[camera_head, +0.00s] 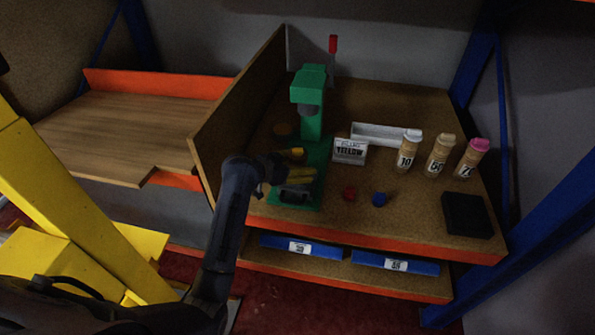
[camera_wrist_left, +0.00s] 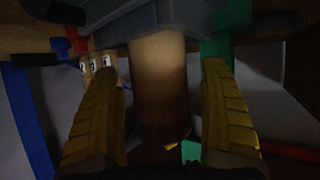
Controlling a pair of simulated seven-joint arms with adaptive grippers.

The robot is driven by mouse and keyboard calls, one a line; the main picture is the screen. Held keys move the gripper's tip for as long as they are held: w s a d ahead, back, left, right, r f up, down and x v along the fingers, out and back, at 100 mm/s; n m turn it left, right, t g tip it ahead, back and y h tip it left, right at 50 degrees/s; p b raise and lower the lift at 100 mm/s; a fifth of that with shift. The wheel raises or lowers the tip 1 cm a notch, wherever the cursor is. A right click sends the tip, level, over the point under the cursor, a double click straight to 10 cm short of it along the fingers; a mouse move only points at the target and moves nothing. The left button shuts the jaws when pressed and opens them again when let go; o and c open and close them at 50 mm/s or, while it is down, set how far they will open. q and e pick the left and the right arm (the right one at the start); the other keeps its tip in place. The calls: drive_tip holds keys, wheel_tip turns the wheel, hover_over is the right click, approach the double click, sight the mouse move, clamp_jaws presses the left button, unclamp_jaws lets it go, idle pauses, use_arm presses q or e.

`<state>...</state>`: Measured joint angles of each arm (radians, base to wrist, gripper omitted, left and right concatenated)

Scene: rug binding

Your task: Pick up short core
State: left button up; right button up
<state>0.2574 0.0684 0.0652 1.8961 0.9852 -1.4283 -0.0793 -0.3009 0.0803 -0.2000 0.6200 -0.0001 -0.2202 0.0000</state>
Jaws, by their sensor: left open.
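Three upright brown tubes with number labels stand at the right of the bench: one with a white top (camera_head: 409,151), one with a tan top (camera_head: 440,156) and one with a pink top (camera_head: 472,158). I cannot tell which thing is the short core. My left gripper (camera_head: 300,164) is open beside the green press (camera_head: 312,112), over its base and left of the tubes. In the left wrist view, a brown upright shape (camera_wrist_left: 158,80) shows between the yellow fingers, apart from both; I cannot tell what it is. My right gripper is not in view.
A sign reading YELLOW (camera_head: 350,151) and a white tray (camera_head: 375,132) stand behind a small red piece (camera_head: 349,193) and a blue piece (camera_head: 379,199). A black block (camera_head: 466,215) lies front right. A wooden panel (camera_head: 240,110) walls the left side. Blue bins (camera_head: 395,263) sit below.

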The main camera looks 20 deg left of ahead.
use_arm(q)
drive_tip(key=c, duration=1.3)
drive_tip(key=shift+c, duration=0.8)
drive_tip(key=shift+r, duration=0.15)
